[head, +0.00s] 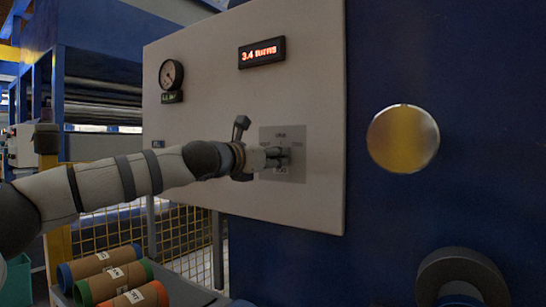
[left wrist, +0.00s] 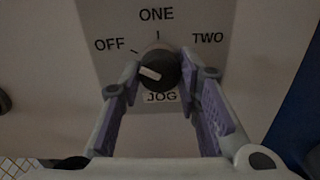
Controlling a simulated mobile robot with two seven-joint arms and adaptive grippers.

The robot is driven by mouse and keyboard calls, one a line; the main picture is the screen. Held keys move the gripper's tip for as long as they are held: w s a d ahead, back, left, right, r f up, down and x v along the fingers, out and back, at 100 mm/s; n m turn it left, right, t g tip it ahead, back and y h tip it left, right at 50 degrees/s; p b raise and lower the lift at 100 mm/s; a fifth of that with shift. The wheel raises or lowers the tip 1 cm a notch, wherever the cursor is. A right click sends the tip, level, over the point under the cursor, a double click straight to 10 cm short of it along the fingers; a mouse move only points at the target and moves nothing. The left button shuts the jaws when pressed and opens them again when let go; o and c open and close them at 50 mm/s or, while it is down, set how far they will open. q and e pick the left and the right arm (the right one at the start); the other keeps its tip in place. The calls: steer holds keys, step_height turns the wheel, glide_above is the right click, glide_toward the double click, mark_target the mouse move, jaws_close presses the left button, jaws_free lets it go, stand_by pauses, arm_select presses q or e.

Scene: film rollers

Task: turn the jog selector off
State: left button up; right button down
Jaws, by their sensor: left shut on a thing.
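The jog selector (left wrist: 158,68) is a round dark knob with a white pointer mark, on a grey plate (left wrist: 112,20) lettered OFF, ONE and TWO, with a JOG label below. The white mark points left and slightly up, roughly towards the OFF side. My left gripper (left wrist: 160,84) has a finger on each side of the knob and is shut on it. In the head view my left gripper (head: 276,156) reaches the plate (head: 298,172) on the light panel and hides much of the knob. My right gripper is not in view.
The light panel (head: 220,80) carries a round gauge (head: 171,75) and a display (head: 262,52) reading 3.4 turns. A shiny metal disc (head: 403,138) is on the blue wall at right. Several cardboard rolls (head: 112,284) lie below, near a yellow mesh fence (head: 185,230).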

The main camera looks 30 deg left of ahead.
arm_select(q)
steer(key=o, duration=1.1)
steer(key=shift+o, duration=0.2)
steer(key=s+a, duration=0.1)
steer(key=s, duration=1.1)
steer(key=shift+a, duration=0.35)
